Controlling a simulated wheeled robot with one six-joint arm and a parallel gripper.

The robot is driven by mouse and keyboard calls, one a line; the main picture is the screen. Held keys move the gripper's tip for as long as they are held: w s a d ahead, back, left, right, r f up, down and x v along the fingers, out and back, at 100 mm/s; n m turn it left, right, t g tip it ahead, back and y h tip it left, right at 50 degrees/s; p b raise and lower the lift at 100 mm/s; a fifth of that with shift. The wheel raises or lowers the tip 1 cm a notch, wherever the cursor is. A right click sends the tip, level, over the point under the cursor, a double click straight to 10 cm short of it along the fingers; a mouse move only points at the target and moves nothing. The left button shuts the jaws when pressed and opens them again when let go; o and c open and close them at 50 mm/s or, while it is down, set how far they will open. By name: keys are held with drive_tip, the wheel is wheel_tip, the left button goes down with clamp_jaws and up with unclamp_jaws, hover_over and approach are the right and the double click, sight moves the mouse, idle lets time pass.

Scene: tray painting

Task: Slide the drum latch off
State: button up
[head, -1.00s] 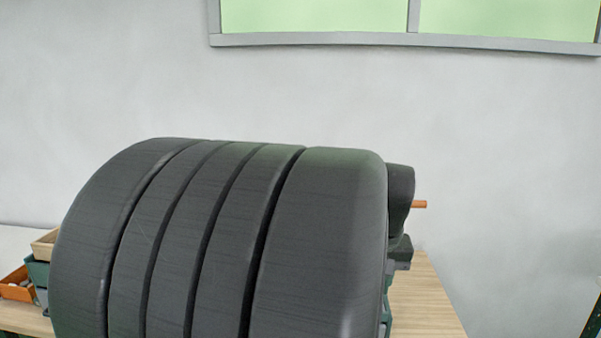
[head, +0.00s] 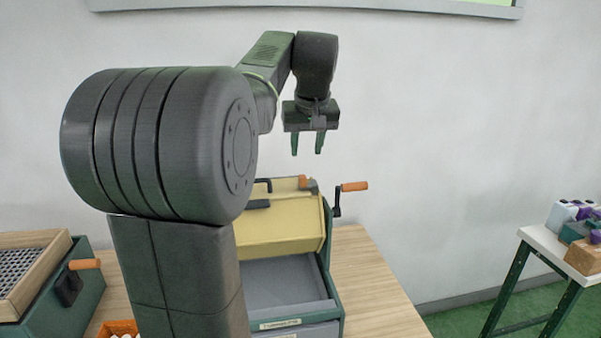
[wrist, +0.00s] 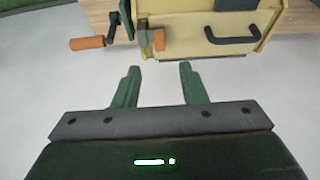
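The yellow drum (head: 275,232) sits in a green-sided machine on the wooden table, and its top edge shows in the wrist view (wrist: 195,42). A small grey latch (wrist: 147,24) with an orange-brown tab (wrist: 158,41) is at the drum's crank-side edge. The orange tab (head: 305,183) also shows in the head view. My gripper (head: 308,150) hangs above the drum, pointing down. Its two green fingers (wrist: 160,84) are apart with nothing between them, and they are clear of the latch.
A crank with an orange handle (head: 354,186) sticks out beside the drum, close to the latch. A dark handle (wrist: 232,38) is on the drum. A grey tray (head: 290,281) lies below. A green box (head: 70,300) stands left; a white side table (head: 555,245) stands right.

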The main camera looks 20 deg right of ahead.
sight(303, 176)
drive_tip(key=x, duration=0.9)
drive_tip(key=shift+w+f, duration=0.1)
drive_tip(key=shift+f, duration=0.15)
clamp_jaws()
